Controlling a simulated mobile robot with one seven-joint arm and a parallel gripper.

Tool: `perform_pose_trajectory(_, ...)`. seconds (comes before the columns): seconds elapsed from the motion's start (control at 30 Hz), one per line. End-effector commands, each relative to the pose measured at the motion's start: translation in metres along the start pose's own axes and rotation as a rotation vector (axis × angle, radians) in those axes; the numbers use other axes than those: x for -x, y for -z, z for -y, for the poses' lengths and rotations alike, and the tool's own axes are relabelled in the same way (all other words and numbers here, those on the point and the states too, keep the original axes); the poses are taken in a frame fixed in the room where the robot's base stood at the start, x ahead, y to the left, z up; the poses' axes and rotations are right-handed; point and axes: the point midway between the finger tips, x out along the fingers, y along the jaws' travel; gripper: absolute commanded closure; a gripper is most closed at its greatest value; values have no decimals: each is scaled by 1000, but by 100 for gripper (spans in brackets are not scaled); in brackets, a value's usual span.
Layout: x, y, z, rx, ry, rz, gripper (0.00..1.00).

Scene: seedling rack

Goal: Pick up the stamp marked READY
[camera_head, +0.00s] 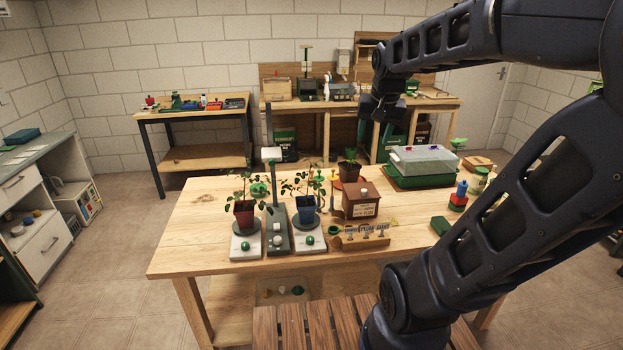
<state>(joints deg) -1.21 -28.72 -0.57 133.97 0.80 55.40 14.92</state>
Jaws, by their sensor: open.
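A small wooden rack (362,242) stands near the front edge of the wooden table (200,222). It carries several small upright pieces with pale labels that look like stamps. The labels are too small to read, so I cannot tell which one is marked READY. My gripper (378,110) hangs high in the upper middle of the picture, well above the table and apart from the rack. It is open and holds nothing that I can see. Its fingers are dark and partly hard to make out.
A brown box (361,200) stands just behind the rack. Potted plants on stands (245,245) are to its left, with a tall post (270,180) between them. A clear-lidded green tray (421,180) is at the back right. The table's left front is bare.

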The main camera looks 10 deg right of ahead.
Motion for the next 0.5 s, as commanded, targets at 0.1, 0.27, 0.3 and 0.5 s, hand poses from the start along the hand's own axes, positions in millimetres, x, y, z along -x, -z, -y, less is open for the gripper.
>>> perform_pose_trajectory(0.1, -7, 33, 10, -75, -2, 23, 48)
perform_pose_trajectory(0.27, -19, 74, 25, -178, -8, 49, 48)
perform_pose_trajectory(0.3, -23, 84, 28, -204, -10, 56, 48)
perform_pose_trajectory(0.5, -47, 135, 46, -333, -23, 86, 48)
